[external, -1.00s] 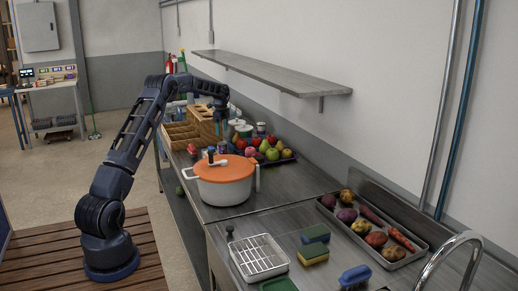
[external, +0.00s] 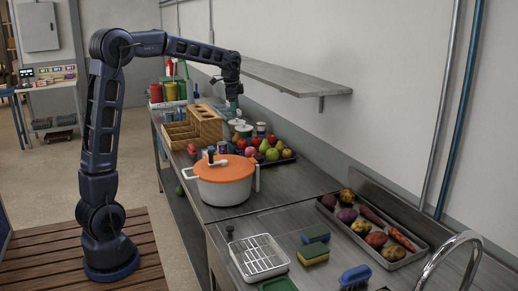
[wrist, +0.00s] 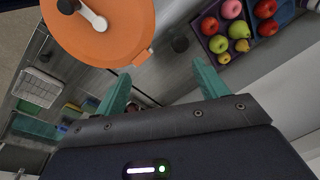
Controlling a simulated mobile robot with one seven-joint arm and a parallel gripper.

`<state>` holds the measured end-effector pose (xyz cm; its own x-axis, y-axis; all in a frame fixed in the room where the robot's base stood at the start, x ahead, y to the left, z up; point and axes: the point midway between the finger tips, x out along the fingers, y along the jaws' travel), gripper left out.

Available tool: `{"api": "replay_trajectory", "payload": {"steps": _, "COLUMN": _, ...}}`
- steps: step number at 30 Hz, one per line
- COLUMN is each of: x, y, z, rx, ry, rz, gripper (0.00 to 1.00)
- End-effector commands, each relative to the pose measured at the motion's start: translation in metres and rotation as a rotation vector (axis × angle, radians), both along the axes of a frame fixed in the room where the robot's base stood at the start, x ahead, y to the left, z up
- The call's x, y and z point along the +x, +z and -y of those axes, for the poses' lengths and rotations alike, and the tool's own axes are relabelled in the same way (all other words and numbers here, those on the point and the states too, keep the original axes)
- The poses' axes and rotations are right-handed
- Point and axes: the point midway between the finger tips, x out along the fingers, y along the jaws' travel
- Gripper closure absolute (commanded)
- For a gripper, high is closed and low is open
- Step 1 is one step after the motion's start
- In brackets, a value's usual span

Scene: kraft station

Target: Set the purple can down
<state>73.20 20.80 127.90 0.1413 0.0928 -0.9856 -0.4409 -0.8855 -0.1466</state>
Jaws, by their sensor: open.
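My gripper (external: 233,104) is open, above the back part of the steel counter, in front of the wall shelf. Its teal fingers are spread in the wrist view (wrist: 161,84), with nothing held between them. A small can (external: 261,129) with a dark, possibly purple, side stands beside the white-and-green cans (external: 244,131); its colour is too small to be sure of.
A white pot with an orange lid (external: 224,168) stands in front of the cans. A fruit tray (external: 287,158) is to the right, a wooden caddy (external: 206,122) to the left. The wall shelf (external: 275,75) is close to my gripper. Bare counter (external: 290,189) lies right of the pot.

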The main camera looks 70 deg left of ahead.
Motion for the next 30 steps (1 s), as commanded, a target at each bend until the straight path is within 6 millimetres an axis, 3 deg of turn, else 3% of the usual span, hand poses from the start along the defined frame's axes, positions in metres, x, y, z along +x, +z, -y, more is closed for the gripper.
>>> {"api": "replay_trajectory", "payload": {"steps": 1, "x": -0.012, "y": 0.009, "z": 0.021, "rx": 0.001, "ry": 0.011, "rz": 0.014, "gripper": 0.28}}
{"api": "replay_trajectory", "payload": {"steps": 6, "x": -0.05, "y": 0.023, "z": 0.077, "rx": -0.006, "ry": 0.069, "rz": 0.052, "gripper": 0.28}}
{"api": "replay_trajectory", "payload": {"steps": 14, "x": -0.119, "y": 0.031, "z": 0.152, "rx": -0.032, "ry": 0.157, "rz": 0.114, "gripper": 0.28}}
{"api": "replay_trajectory", "payload": {"steps": 22, "x": -0.198, "y": 0.021, "z": 0.214, "rx": -0.075, "ry": 0.25, "rz": 0.175, "gripper": 0.28}}
{"api": "replay_trajectory", "payload": {"steps": 30, "x": -0.278, "y": -0.008, "z": 0.258, "rx": -0.138, "ry": 0.34, "rz": 0.232, "gripper": 0.28}}
